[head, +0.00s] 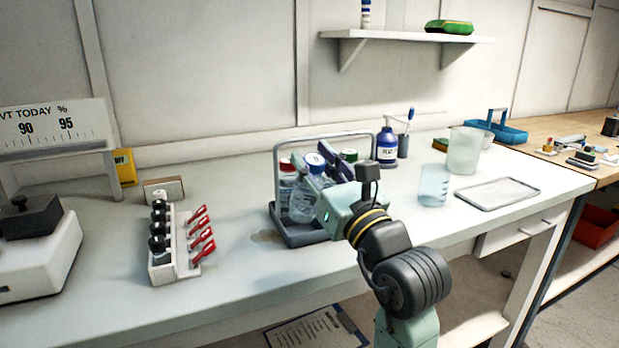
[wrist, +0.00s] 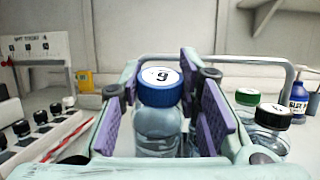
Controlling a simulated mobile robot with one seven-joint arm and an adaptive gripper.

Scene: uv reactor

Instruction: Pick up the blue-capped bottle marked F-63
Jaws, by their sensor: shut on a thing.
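A clear bottle (wrist: 158,125) with a blue cap (wrist: 160,86) stands between my gripper's purple pads in the wrist view. Its white cap label shows a dark mark that I cannot read as F-63. In the head view the blue-capped bottle (head: 303,203) is at the grey carrier (head: 298,240), partly hidden by my gripper (head: 320,182). My gripper is shut on this bottle. I cannot tell whether its base touches the carrier floor. A green-capped bottle (wrist: 248,97) and a black-capped bottle (wrist: 272,118) are to the right in the wrist view.
The carrier's handle (head: 325,135) arches behind the bottles. A blue-labelled bottle (head: 387,150), beaker (head: 433,187) and tray (head: 497,193) are at right.

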